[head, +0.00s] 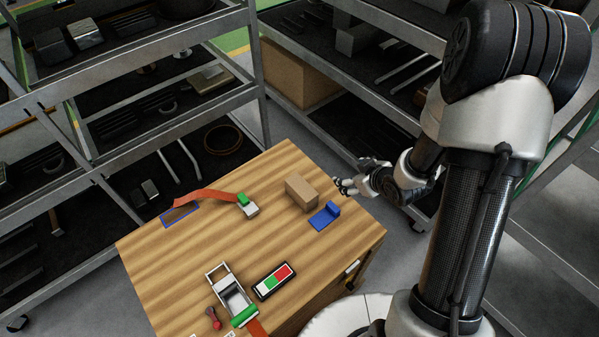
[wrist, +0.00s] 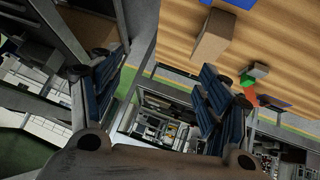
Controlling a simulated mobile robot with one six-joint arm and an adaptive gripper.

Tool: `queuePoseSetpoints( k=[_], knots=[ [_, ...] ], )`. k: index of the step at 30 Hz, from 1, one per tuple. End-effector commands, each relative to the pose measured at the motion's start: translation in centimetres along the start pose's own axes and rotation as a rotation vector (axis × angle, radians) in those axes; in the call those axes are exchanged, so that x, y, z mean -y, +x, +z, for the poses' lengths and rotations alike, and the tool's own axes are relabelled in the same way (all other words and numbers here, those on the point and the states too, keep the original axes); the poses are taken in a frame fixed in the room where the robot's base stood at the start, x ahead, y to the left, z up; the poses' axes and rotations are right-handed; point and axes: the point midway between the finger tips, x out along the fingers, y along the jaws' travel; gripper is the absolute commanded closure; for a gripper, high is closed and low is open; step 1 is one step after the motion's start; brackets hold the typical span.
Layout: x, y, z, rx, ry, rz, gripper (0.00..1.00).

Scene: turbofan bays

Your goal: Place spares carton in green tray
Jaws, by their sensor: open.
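The spares carton appears to be the plain brown box (head: 301,192) on the wooden table, near its far right edge. It also shows at the top of the wrist view (wrist: 214,40). My gripper (head: 343,187) is open and empty, just right of the carton and apart from it. In the wrist view its two fingers (wrist: 160,82) are spread with nothing between them. A black-edged holder (head: 273,281) with green and red areas lies near the table's front; I cannot tell whether its green part is the green tray.
A grey block with a green top and orange strap (head: 250,208), a grey frame with a green roller (head: 233,297) and a red-handled item (head: 213,318) lie on the table (head: 175,258). Shelves stand behind. The table's middle is clear.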

Motion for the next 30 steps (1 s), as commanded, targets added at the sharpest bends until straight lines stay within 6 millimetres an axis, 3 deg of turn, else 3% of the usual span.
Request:
queuePoseSetpoints(
  k=[1,6,13,20,30],
  knots=[
    [1.1,1.2,1.2,-0.022,0.007,-0.035,0.3],
    [4.7,3.8,3.4,-0.142,0.032,-0.13,0.3],
    [7.8,4.9,4.8,-0.254,0.076,-0.2,0.3],
    [8.8,6.8,4.5,-0.278,0.08,-0.213,0.3],
    [10.2,13.8,2.5,-0.276,0.081,-0.211,0.3]
  ],
)
